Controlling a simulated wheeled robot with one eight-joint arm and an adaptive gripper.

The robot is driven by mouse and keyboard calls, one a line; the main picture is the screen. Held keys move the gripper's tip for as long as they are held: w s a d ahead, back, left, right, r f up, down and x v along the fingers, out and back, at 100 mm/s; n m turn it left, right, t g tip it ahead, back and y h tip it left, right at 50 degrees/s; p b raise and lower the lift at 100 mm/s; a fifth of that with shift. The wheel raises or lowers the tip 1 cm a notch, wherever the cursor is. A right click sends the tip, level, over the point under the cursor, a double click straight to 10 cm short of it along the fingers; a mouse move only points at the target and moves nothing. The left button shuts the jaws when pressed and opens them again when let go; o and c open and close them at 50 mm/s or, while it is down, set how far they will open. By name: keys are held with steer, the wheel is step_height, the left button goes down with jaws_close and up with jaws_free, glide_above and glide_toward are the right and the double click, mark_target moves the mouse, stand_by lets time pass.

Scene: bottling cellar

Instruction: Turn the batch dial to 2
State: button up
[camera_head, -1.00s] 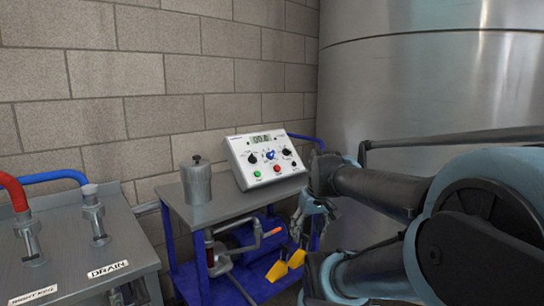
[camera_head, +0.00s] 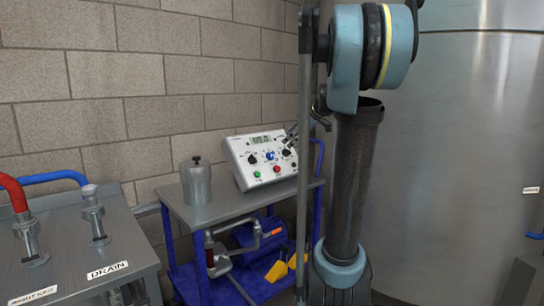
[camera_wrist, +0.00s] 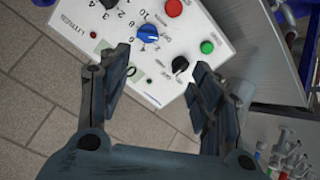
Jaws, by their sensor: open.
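A white control box (camera_head: 262,161) with a small display (camera_head: 260,140) stands on the bench. Its face has a blue dial (camera_head: 270,156) between two black dials, plus green and red buttons. In the wrist view the panel appears rotated, with numerals around the blue dial (camera_wrist: 148,33); I cannot read which dial is labelled batch. My gripper (camera_wrist: 160,75) is open and empty in front of the panel. One black dial (camera_wrist: 180,66) shows between its fingers, nearer the right one; contact cannot be told. The other black dial (camera_wrist: 108,4) is at the top edge.
A lidded metal pot (camera_head: 196,182) stands left of the box on the grey bench (camera_head: 215,213). A steel tank (camera_head: 455,150) fills the right, behind my arm. A pump with pipes sits below. A counter marked DRAIN (camera_head: 70,265) is at lower left. A brick wall is behind.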

steer(key=w, duration=0.2)
glide_toward(272, 153)
steer(key=shift+n, duration=0.3)
steer(key=x, duration=0.9)
steer(key=shift+a+f, duration=0.15)
steer(key=shift+a, duration=0.1)
steer(key=c, duration=1.1)
